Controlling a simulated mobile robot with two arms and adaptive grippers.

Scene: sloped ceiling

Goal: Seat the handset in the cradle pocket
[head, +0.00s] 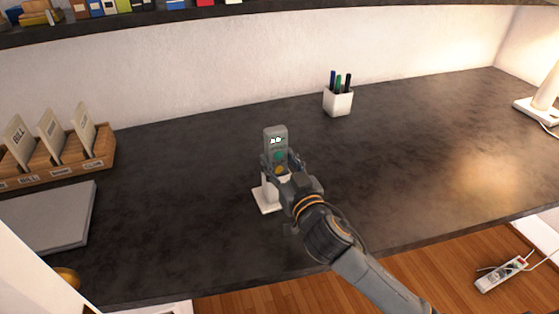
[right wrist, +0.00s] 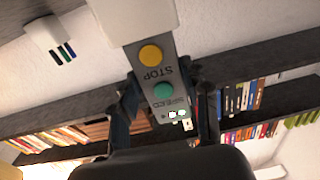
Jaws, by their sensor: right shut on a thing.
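The grey handset (head: 275,138) stands nearly upright in the head view, with a small lit display, a green button and a yellow button. My right gripper (head: 279,170) is shut on it. The white cradle (head: 267,205) stands on the dark desk below, its upper part mostly hidden by my gripper. In the upside-down right wrist view, the handset (right wrist: 157,68) shows between the fingers of my right gripper (right wrist: 163,105), and its yellow-button end meets the white cradle (right wrist: 117,20). I cannot tell how deep it sits in the pocket. My left gripper is not in view.
A white pen cup (head: 338,101) stands behind and to the right. A wooden file sorter (head: 95,163) and a grey flat slab (head: 45,218) lie at left. A lamp base (head: 538,110) is far right. The desk (head: 400,160) right of my gripper is clear.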

